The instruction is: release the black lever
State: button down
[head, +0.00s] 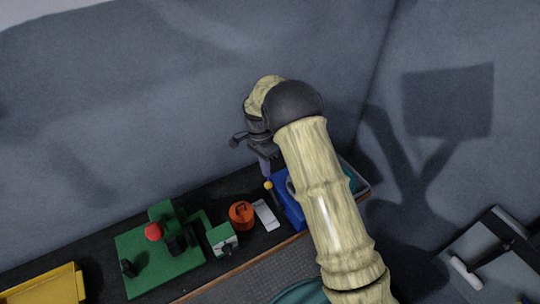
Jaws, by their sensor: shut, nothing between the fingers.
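My gripper (265,168) is in the upper middle of the head view, over the back of the dark bench, with its fingers shut and empty. A small yellow ball (268,185) shows just below the fingertips; I cannot tell whether they touch. A blue box (289,205) stands beside it, partly hidden by my arm. I cannot clearly pick out the black lever. Small black upright parts stand on a green board (145,270) at the left: one near its front left corner (128,267), others near a red knob (153,232). My gripper is well to the right of these.
A green box with a pale front (222,240), an orange round container (241,214) and a white card (266,215) lie between the board and the blue box. A yellow tray (50,286) is at the far left. Grey walls rise behind and to the right.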

jog(key=b+v, duration=0.2)
jog(key=v, duration=0.8)
jog(key=shift+b, duration=0.3)
jog(key=shift+d+r, duration=0.1)
jog(key=shift+d, duration=0.1)
jog(key=s+d+n+t, duration=0.1)
jog(key=s+d, duration=0.1)
jog(key=d, duration=0.2)
jog(key=s+d+r+n+t+y, duration=0.1)
jog(key=s+d+n, duration=0.1)
jog(key=d, duration=0.2)
jog(key=s+d+r+n, duration=0.1)
jog(key=s+d, duration=0.1)
jog(key=d, duration=0.3)
jog(key=shift+s+r+n+t+y, duration=0.1)
jog(key=shift+s+n+t+y, duration=0.2)
jog(key=shift+s+n+t, duration=0.1)
jog(key=s+d+n+t, duration=0.1)
jog(key=s+d, duration=0.3)
jog(key=s, duration=0.4)
jog(key=s+d+f+n+t, duration=0.1)
jog(key=s+d+n, duration=0.3)
jog(key=s, duration=0.4)
jog(key=shift+d+f+n+t, duration=0.2)
jog(key=shift+d+n+t, duration=0.15)
jog(key=shift+t, duration=0.25)
